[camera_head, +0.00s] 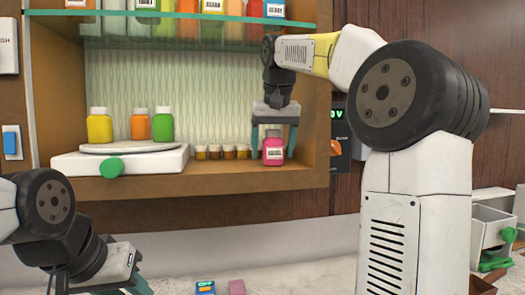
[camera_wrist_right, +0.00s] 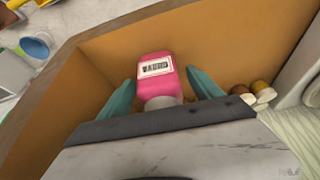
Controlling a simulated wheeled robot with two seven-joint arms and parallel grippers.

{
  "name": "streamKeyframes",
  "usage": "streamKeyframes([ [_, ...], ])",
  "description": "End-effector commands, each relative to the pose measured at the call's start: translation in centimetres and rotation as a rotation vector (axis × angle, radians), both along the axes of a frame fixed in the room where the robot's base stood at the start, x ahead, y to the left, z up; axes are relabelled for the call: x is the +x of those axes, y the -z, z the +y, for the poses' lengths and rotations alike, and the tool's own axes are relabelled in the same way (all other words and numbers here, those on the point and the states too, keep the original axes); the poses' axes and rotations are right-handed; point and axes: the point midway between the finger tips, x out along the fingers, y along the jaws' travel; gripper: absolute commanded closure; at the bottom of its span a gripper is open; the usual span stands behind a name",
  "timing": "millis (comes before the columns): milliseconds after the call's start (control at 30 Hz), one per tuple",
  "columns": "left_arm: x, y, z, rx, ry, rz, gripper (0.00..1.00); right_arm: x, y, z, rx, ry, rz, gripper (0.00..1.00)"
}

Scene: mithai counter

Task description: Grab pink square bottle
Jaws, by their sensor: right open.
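The pink square bottle (camera_head: 273,151) with a pale cap and a white label stands on the wooden shelf, near its right end. My right gripper (camera_head: 273,150) comes down over it from above, with one teal finger on each side. In the right wrist view the pink bottle (camera_wrist_right: 157,78) sits between the two teal fingers of the open right gripper (camera_wrist_right: 158,92). A gap shows on at least the right side. My left gripper (camera_head: 138,288) is at the lower left, low and away from the shelf; its fingertips are partly cut off by the frame edge.
Several small brown jars (camera_head: 228,152) stand left of the bottle. A white stand (camera_head: 70,163) with a green knob holds yellow, orange and green bottles. The cabinet's right wall (camera_head: 322,120) is close to the bottle. A glass shelf (camera_head: 200,45) with more bottles is above.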

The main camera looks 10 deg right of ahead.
Motion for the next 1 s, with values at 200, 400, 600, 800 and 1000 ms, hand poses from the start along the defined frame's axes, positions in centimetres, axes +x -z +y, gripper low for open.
streamKeyframes([
  [200,0.0,0.0,0.0,0.0,0.0,0.0,0.64,0.09,0.28,0.0,0.0,0.0,0.0,0.25],
  [400,0.0,0.0,0.0,0.0,0.0,0.0,0.64,0.08,0.26,0.0,0.0,0.0,0.0,0.55],
  [600,0.0,0.0,0.0,0.0,0.0,0.0,0.64,0.09,0.24,0.0,0.0,0.0,0.0,0.94],
  [800,0.0,0.0,0.0,0.0,0.0,0.0,0.64,0.08,0.19,0.0,0.0,0.0,-0.002,1.0],
  [1000,0.0,0.0,0.0,0.0,0.0,0.0,0.64,0.14,-0.24,0.01,0.0,-0.001,-0.004,1.0],
])
